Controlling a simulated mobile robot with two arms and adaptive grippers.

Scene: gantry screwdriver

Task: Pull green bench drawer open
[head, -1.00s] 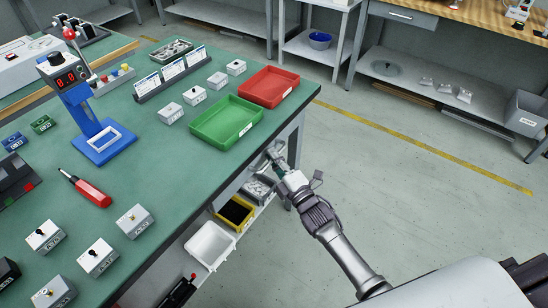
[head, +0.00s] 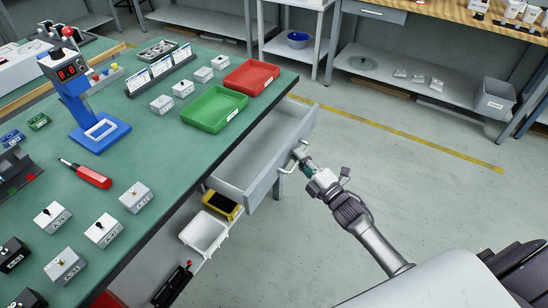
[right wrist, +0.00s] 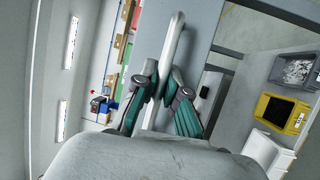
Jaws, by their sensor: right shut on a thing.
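The grey drawer (head: 262,152) of the green-topped bench (head: 150,195) stands pulled out from under the bench's right edge, and its inside looks empty. My right gripper (head: 299,154) is shut on the drawer's handle (head: 286,166) at the front panel. In the right wrist view the fingers of the right gripper (right wrist: 166,98) close around the pale bar handle (right wrist: 174,45), with the grey drawer front (right wrist: 205,20) behind it. My left gripper is not in view.
A green tray (head: 213,108) and a red tray (head: 254,76) sit on the bench near the drawer. Below are a yellow bin (head: 222,205) and a white bin (head: 203,232) on a lower shelf. The floor (head: 400,170) to the right is clear.

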